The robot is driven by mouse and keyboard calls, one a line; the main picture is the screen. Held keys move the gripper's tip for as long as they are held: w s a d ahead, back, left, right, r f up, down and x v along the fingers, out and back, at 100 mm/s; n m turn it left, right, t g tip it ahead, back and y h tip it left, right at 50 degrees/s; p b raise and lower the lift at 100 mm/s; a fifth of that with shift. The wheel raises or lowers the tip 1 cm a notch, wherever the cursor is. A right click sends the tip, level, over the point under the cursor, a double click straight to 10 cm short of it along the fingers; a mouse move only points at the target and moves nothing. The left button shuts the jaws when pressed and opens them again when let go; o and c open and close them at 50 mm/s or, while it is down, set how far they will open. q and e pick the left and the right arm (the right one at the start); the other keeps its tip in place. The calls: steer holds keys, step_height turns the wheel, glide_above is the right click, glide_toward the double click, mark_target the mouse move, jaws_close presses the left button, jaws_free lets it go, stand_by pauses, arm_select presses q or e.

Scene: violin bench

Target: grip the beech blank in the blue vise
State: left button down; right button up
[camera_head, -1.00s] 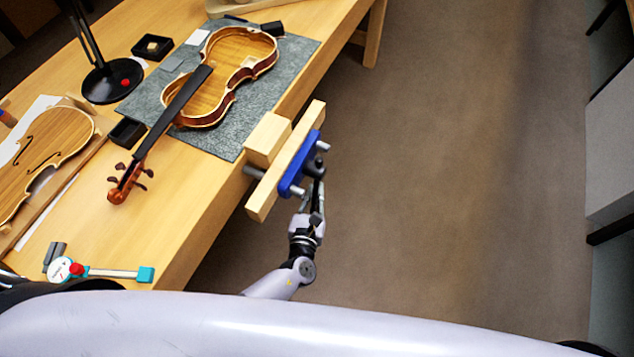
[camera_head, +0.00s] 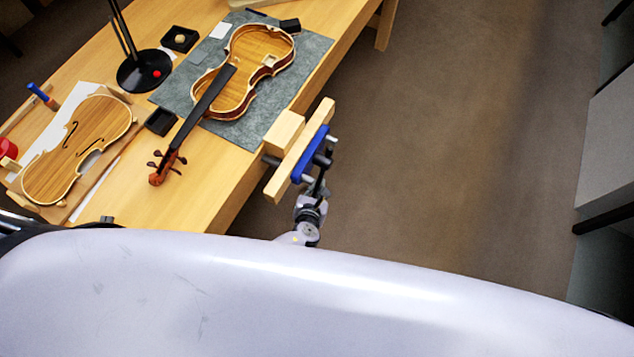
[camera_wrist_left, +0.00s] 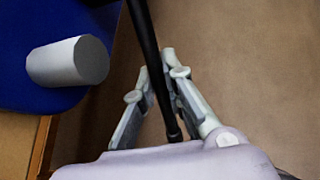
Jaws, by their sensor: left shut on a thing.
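The beech blank (camera_head: 284,132), a pale wooden block, sits at the bench edge beside the inner face of the vise's wooden jaw (camera_head: 288,172). I cannot tell whether the jaw presses on it. The blue vise (camera_head: 308,158) has a blue plate on the jaw's outer side, also at upper left in the left wrist view (camera_wrist_left: 25,45), with a grey round rod end (camera_wrist_left: 75,62). My left gripper (camera_head: 318,188) is below the plate. In the left wrist view its fingers (camera_wrist_left: 172,62) are shut on the dark vise handle (camera_wrist_left: 148,45). My right gripper is not in view.
A violin (camera_head: 245,85) lies on a grey mat (camera_head: 305,62) close to the blank. A violin plate (camera_head: 85,140), a black lamp base (camera_head: 140,72) and small black boxes stand left. Open floor (camera_head: 450,150) lies right of the vise.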

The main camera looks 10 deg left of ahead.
arm_select(q)
steer(key=shift+s+d, duration=0.15)
steer(key=shift+d, duration=0.1)
steer(key=c, duration=1.8)
jaws_free()
steer(key=shift+c, duration=0.2)
steer(key=shift+o, duration=0.9)
steer(key=shift+a, duration=0.15)
steer(key=v, duration=1.2)
steer(key=shift+c, duration=0.2)
